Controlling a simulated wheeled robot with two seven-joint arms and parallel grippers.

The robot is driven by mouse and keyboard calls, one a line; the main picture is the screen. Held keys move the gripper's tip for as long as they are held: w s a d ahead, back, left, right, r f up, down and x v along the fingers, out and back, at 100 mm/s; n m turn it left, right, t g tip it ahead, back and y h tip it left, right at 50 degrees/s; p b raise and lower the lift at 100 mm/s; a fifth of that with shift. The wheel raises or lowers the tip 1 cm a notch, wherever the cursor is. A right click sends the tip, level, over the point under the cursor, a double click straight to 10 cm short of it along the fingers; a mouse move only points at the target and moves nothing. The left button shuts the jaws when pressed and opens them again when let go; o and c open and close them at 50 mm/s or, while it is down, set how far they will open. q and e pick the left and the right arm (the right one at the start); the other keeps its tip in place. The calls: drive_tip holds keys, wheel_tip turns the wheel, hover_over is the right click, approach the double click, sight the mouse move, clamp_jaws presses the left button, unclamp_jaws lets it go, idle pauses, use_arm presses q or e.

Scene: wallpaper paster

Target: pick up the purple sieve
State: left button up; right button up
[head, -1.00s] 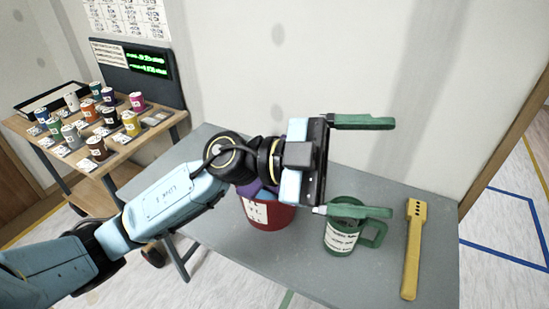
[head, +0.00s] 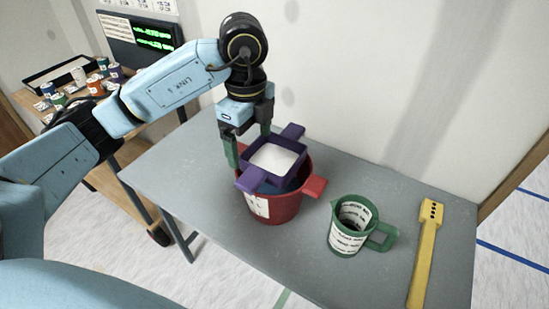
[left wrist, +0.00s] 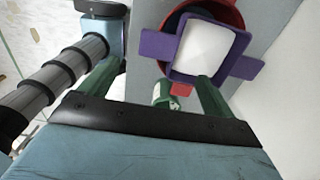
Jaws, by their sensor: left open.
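The purple sieve (head: 247,163) is a square frame with a white inside and two flat tabs. It sits on top of the red bucket (head: 275,207) on the grey table. In the left wrist view the sieve (left wrist: 157,45) is at the top, right of centre, with one tab between my finger lines. My left gripper (head: 248,143) is open, pointing down at the sieve's back left side, its far finger partly hidden behind the sieve. It holds nothing. Whether a finger touches the sieve I cannot tell. My right gripper is not in view.
A green measuring jug (head: 345,244) stands right of the bucket, and a yellow long tool (head: 424,256) lies at the table's right. The wall is close behind the table. A wooden side table with several cans stands at the back left. The table's front left is clear.

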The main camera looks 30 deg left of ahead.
use_arm(q)
hover_over(252, 177)
drive_tip(key=f, duration=0.4)
drive_tip(key=shift+w+f+b, duration=0.2)
drive_tip(key=shift+f+b, duration=0.05)
drive_tip(key=shift+b, duration=0.05)
wheel_tip(252, 177, down, 5)
drive_tip(key=shift+s+a+f, duration=0.1)
drive_tip(key=shift+s, duration=0.05)
drive_tip(key=c, duration=1.2)
